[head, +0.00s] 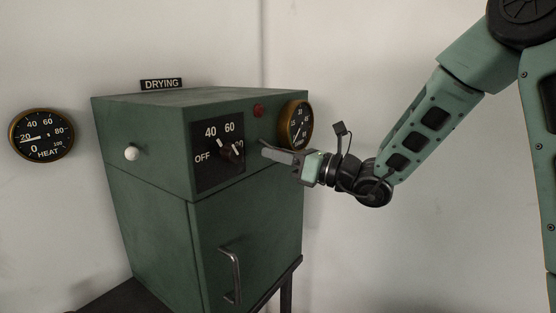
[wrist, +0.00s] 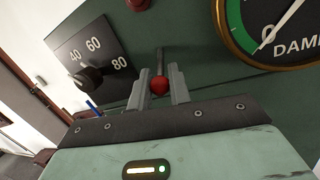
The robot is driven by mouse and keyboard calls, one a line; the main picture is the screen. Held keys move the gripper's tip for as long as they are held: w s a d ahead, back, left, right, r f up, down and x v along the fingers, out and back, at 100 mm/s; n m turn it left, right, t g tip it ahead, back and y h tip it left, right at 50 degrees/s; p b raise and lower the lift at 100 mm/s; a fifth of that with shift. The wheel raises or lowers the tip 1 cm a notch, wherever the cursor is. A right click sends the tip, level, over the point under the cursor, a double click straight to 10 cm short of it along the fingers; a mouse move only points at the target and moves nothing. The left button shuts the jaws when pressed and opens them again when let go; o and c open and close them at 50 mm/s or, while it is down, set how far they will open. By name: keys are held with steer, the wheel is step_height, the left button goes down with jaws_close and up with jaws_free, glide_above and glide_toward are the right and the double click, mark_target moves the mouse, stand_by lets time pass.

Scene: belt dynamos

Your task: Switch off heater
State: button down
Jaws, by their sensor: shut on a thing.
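The heater is a green box (head: 150,170) labelled DRYING. On its front is a black dial plate (head: 210,177) marked OFF, 40, 60 and 80, with a dark knob (head: 229,153); the knob (wrist: 92,79) also shows in the wrist view. I cannot tell its exact setting. My gripper (head: 266,152) is at the front panel, right of the dial and apart from the knob. In the wrist view my gripper (wrist: 160,92) is shut on a red ball (wrist: 159,86) at the end of a thin metal rod (wrist: 160,60), the ball between its two fingers.
A red lamp (head: 258,110) and a brass-rimmed DAMP gauge (wrist: 273,30) are on the front, above and right of my gripper. A HEAT gauge (head: 42,134) hangs on the wall, needle near 20. A white knob (head: 131,153) is on the box's side. A door handle (head: 231,275) sticks out below.

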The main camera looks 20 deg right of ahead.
steer(key=c, duration=1.3)
jaws_free()
steer(key=shift+d, duration=0.1)
steer(key=b+v, duration=0.5)
steer(key=v, duration=1.2)
steer(key=shift+s+d+f, duration=0.1)
steer(key=shift+s, duration=0.1)
